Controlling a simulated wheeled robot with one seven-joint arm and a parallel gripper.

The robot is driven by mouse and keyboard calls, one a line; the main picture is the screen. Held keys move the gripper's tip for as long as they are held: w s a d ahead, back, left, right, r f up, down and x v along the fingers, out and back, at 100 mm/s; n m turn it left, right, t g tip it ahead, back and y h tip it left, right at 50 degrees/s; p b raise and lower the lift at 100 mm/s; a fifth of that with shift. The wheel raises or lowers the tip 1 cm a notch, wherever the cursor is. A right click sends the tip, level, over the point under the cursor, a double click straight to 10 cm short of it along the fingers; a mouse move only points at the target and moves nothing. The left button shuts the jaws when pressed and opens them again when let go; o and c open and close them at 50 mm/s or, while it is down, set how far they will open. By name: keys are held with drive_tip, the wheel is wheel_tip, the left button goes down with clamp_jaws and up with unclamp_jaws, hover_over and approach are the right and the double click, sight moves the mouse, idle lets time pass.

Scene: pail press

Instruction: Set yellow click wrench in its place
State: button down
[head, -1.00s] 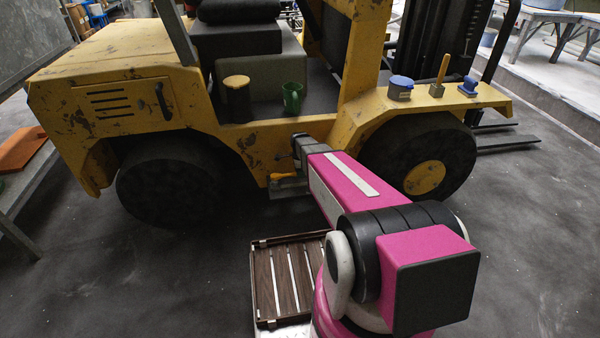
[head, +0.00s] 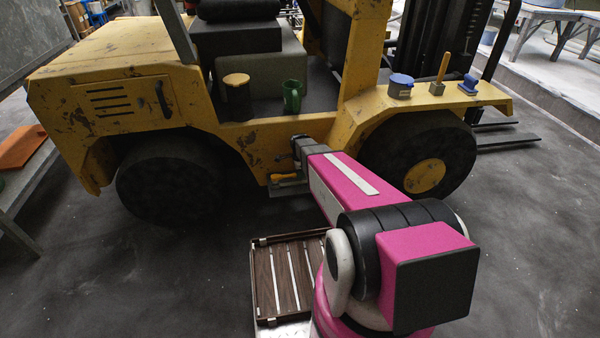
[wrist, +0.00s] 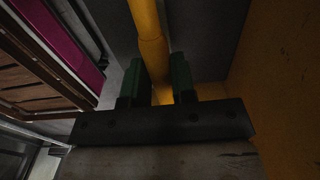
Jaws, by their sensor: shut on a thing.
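The yellow click wrench (wrist: 147,25) is a yellow rod in the wrist view, running up from between my fingers to the top edge. My gripper (wrist: 159,68) has green fingers on either side of it and is shut on it. In the head view a small orange-yellow piece (head: 284,177), apparently the wrench, shows low beside the forklift's grey step (head: 289,189). My gripper is mostly hidden there by my arm. Whether the wrench touches the step, I cannot tell. Its far end is outside the wrist view.
The yellow forklift (head: 110,60) stands close ahead, its panel near my gripper's right in the wrist view. A black canister (head: 238,104) and green mug (head: 293,97) stand on its deck. Several small items stand on the right fender. A slatted brown tray (head: 262,285) is in front.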

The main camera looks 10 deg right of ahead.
drive_tip(key=shift+f, duration=0.5)
drive_tip(key=c, duration=0.9)
unclamp_jaws()
drive_tip(key=shift+o, duration=0.2)
drive_tip(key=shift+r, duration=0.1)
wheel_tip(320, 180, up, 11)
drive_tip(key=shift+f, duration=0.2)
drive_tip(key=shift+s, duration=0.1)
drive_tip(key=s+r+n, duration=0.3)
drive_tip(key=s+n, duration=0.6)
drive_tip(key=s, duration=0.1)
drive_tip(key=s+r+n, duration=0.4)
drive_tip(key=s+n, duration=0.5)
drive_tip(key=s, duration=0.2)
drive_tip(key=shift+r, duration=0.3)
